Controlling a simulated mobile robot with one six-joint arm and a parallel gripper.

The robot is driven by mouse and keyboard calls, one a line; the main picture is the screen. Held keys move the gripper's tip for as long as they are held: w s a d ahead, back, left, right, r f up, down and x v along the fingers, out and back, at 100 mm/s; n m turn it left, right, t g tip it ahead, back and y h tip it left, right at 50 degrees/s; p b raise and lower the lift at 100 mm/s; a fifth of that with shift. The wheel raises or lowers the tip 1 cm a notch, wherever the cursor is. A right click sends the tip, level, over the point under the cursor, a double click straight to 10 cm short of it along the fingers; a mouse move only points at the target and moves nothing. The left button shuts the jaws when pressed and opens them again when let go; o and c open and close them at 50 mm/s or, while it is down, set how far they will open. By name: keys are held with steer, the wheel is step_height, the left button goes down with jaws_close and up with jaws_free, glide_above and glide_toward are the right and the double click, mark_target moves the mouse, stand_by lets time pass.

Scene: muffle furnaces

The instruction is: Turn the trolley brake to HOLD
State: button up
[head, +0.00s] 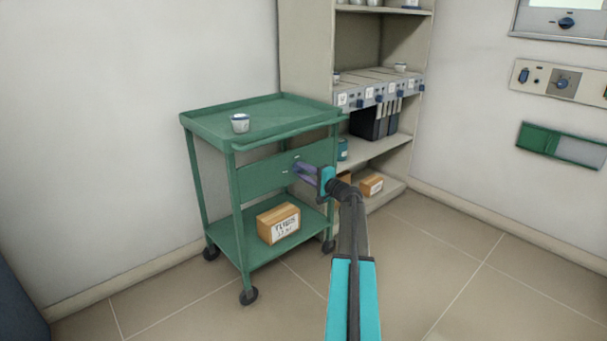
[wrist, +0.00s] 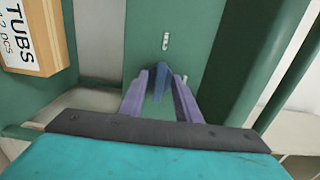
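The green trolley (head: 262,178) stands against the wall at the left of the head view. My gripper (head: 308,172) is at its front panel, and its purple fingers also show in the wrist view (wrist: 160,85). A blue brake knob (wrist: 160,82) sits between the fingertips on the green panel. The fingers stand apart on either side of it; whether they press on it cannot be told. A small white mark (wrist: 165,41) shows on the panel above the knob. In the head view my gripper hides the knob.
A white cup (head: 240,123) stands on the trolley's top tray. A TUBS box (head: 278,223) lies on its lower shelf. A beige shelf unit (head: 305,45) stands behind it at the right. The floor (head: 440,270) at the right is clear.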

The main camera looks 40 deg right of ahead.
steer(key=shift+s, duration=0.1)
steer(key=s+a+p, duration=0.1)
steer(key=s+p, duration=0.2)
steer(key=s, duration=1)
steer(key=shift+s, duration=0.3)
stand_by(0.6)
